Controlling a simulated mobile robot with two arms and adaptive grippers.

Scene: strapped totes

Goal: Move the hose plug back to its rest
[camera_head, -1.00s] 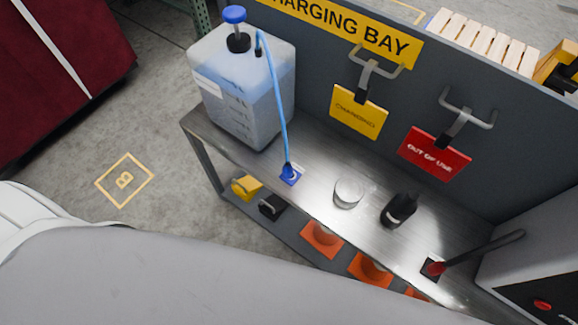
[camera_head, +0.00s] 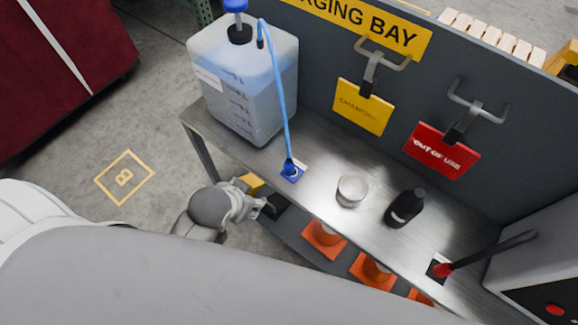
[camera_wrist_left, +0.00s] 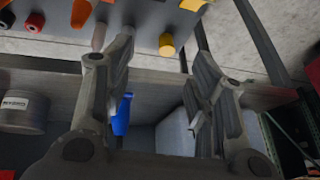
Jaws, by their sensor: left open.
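The hose plug (camera_head: 290,167) is blue and stands at the end of a light blue hose (camera_head: 275,90). It is on a small blue-and-white marked square (camera_head: 296,177) on the metal bench; I cannot tell whether it is seated. The hose runs up to the large translucent tank (camera_head: 240,80). My left gripper (camera_head: 256,206) is in front of the bench edge, below and left of the plug, apart from it. In the left wrist view the gripper (camera_wrist_left: 160,48) is open and empty, with the blue plug (camera_wrist_left: 122,114) showing beyond, near the left finger. My right gripper is not in view.
Orange cones (camera_head: 325,238) sit on the lower shelf. A grey panel with hanging yellow (camera_head: 362,107) and red (camera_head: 442,150) signs stands behind.

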